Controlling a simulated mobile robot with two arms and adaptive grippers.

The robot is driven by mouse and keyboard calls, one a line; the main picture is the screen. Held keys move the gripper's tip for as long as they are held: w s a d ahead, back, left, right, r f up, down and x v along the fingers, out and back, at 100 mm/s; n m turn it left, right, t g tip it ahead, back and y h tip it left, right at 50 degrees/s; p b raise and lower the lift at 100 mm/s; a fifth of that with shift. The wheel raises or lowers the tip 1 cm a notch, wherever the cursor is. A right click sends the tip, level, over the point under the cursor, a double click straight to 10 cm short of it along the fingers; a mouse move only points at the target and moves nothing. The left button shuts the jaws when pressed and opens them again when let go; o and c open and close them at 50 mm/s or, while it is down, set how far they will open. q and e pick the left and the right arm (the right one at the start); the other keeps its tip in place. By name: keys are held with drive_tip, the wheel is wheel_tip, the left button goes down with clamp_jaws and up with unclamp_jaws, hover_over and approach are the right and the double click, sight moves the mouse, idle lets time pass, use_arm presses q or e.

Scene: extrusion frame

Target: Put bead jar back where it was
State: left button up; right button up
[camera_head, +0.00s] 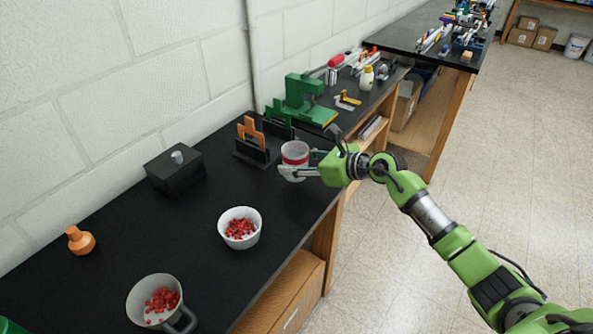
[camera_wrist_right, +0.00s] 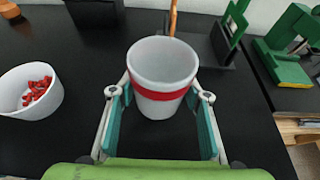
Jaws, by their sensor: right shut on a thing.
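The bead jar looks to be the white cup with a red band (camera_head: 295,153). It stands upright between the fingers of my right gripper (camera_head: 298,172), which is shut on it. In the right wrist view the jar (camera_wrist_right: 163,75) sits between the two fingertips (camera_wrist_right: 160,95), and its visible inside looks empty. The jar is at or just above the black bench top; I cannot tell whether it touches. A white bowl (camera_head: 240,242) with red beads is nearer on the bench; it also shows in the wrist view (camera_wrist_right: 30,105). My left gripper is not in view.
A grey mug (camera_head: 138,300) with red beads is at the near end of the bench. An orange flask (camera_head: 81,241) and a black box (camera_head: 174,176) stand by the wall. A black rack with an orange piece (camera_head: 252,153) and a green machine (camera_head: 302,98) are close behind the jar.

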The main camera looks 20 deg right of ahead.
wheel_tip(320, 180, down, 3)
drive_tip(key=shift+w+f+p, duration=0.1)
drive_tip(key=shift+w+p, duration=0.05)
drive_tip(key=shift+p, duration=0.3)
drive_tip(key=shift+f, duration=0.15)
drive_tip(key=shift+f+b, duration=0.2)
drive_tip(key=shift+b, duration=0.1)
drive_tip(key=o, duration=1.1)
drive_tip(key=shift+r, duration=0.15)
